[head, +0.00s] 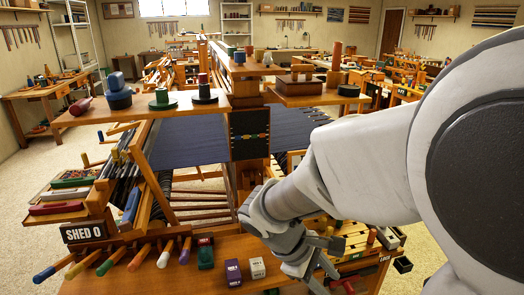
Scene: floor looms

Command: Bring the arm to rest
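My arm reaches in from the right of the head view, large and white with a dark round joint cover. My gripper (322,268) hangs low over the front wooden bench of the loom, pointing down and to the right. Its two grey fingers look spread apart, with nothing seen between them. The floor loom (222,150) with dark blue cloth stands in front of me. My arm hides part of the loom's right side and the bench behind it.
An upper shelf (180,104) holds spools and blocks. A slotted tray (350,240) lies beside my gripper. Carpeted floor (30,170) is open at left.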

